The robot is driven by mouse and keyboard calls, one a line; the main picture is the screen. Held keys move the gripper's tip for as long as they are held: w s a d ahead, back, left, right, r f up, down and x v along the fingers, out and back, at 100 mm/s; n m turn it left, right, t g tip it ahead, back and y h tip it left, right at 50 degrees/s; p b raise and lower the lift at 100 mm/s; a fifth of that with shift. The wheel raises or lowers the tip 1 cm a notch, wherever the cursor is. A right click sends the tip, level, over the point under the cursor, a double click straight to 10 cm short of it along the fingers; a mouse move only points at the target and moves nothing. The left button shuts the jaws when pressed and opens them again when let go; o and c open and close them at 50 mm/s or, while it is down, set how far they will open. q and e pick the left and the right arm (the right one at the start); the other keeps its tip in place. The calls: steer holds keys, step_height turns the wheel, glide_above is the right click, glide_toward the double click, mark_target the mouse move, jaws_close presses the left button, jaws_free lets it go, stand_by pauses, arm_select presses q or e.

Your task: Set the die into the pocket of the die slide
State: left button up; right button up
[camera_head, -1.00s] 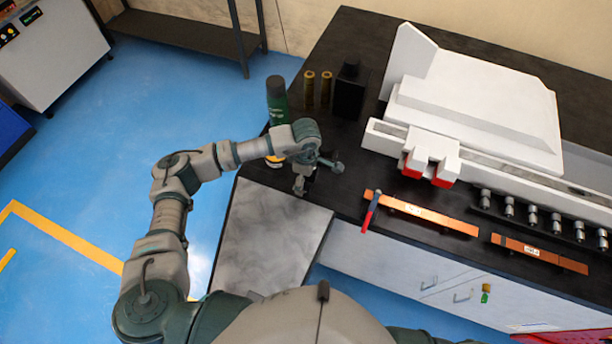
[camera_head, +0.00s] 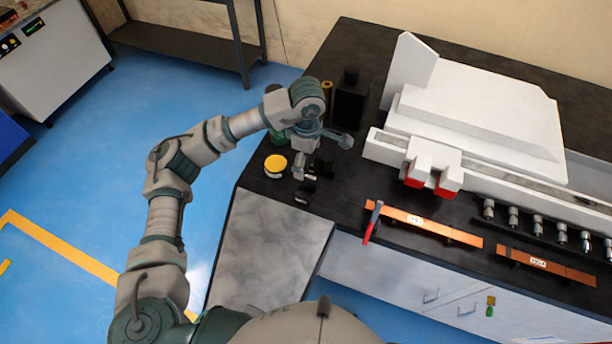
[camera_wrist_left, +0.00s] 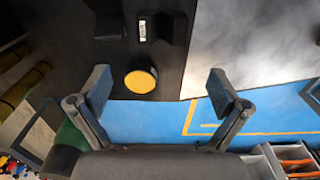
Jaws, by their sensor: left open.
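Small black blocks, one of which may be the die, sit on the black bench top near its left end. One block (camera_head: 305,190) lies by the grey plate, another (camera_head: 322,168) just behind it. In the left wrist view a black block with a white label (camera_wrist_left: 155,28) shows at the top, beyond my fingertips. My left gripper (camera_head: 322,157) is open and empty, its fingers (camera_wrist_left: 161,92) wide apart above the bench near the blocks. The white carriage with red jaws (camera_head: 432,167), possibly the die slide, is to the right on the machine rail. No pocket is clearly visible.
A yellow-topped round container (camera_head: 275,164) stands by the bench's left edge. The grey plate (camera_head: 268,250) is clear.

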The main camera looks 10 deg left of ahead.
arm_select(q)
step_height(320, 180, up, 3)
steer(key=p, duration=0.2)
glide_above(307, 190)
step_height(307, 190, down, 12)
steer(key=shift+f, duration=0.15)
step_height(307, 190, down, 4)
steer(key=shift+s+f+p, duration=0.15)
steer(key=shift+f+p, duration=0.05)
steer(key=shift+p, duration=0.75)
steer(key=shift+f, duration=0.45)
steer(key=c, duration=1.3)
steer(key=shift+r, duration=0.1)
steer(key=shift+c, duration=1.4)
steer(key=shift+r, duration=0.1)
